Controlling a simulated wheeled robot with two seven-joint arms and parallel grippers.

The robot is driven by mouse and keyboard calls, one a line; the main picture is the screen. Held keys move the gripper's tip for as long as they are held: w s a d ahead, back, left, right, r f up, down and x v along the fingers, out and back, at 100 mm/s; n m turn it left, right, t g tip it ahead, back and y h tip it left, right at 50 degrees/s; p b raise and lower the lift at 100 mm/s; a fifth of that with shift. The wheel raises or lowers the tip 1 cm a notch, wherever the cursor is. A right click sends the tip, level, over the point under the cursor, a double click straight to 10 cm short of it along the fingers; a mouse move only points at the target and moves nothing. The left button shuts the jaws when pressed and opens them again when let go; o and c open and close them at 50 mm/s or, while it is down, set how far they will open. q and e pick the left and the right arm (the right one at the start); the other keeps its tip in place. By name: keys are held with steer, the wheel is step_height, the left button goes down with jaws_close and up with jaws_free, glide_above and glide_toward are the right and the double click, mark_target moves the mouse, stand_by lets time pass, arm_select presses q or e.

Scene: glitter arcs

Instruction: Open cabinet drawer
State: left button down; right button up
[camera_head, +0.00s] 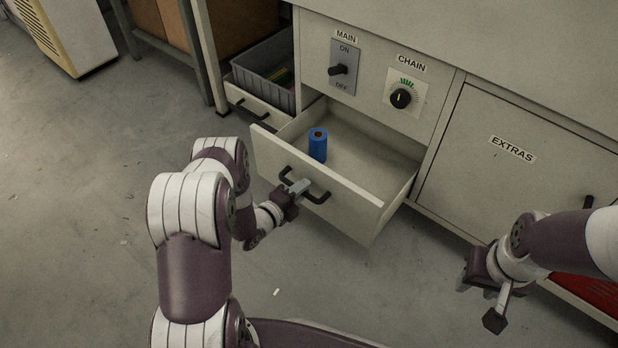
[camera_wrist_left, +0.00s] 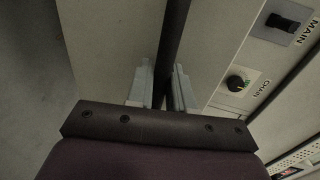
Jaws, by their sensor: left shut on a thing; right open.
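The cabinet drawer (camera_head: 345,203) under the MAIN and CHAIN controls stands well open, pulled out from the cabinet (camera_head: 440,40). A blue cylinder (camera_head: 318,146) stands upright inside it, near its left side. My left gripper (camera_head: 297,188) is shut on the dark bar handle (camera_head: 318,198) on the drawer front. In the left wrist view the handle (camera_wrist_left: 176,45) runs between the two fingers (camera_wrist_left: 162,88). My right gripper (camera_head: 479,300) is open and empty, low at the right, in front of the cabinet and apart from it.
A MAIN switch (camera_head: 341,69) and a CHAIN knob (camera_head: 401,97) sit above the drawer. The EXTRAS door (camera_head: 520,165) is closed at the right.

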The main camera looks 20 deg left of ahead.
arm_select(q)
steer(key=shift+s+a, duration=0.15)
steer(key=shift+s, duration=0.2)
steer(key=c, duration=1.2)
jaws_free()
steer(key=shift+o, duration=0.2)
steer(key=p+v, duration=0.5)
steer(key=v, duration=0.7)
steer(key=shift+s+p, duration=0.3)
steer(key=shift+s, duration=0.05)
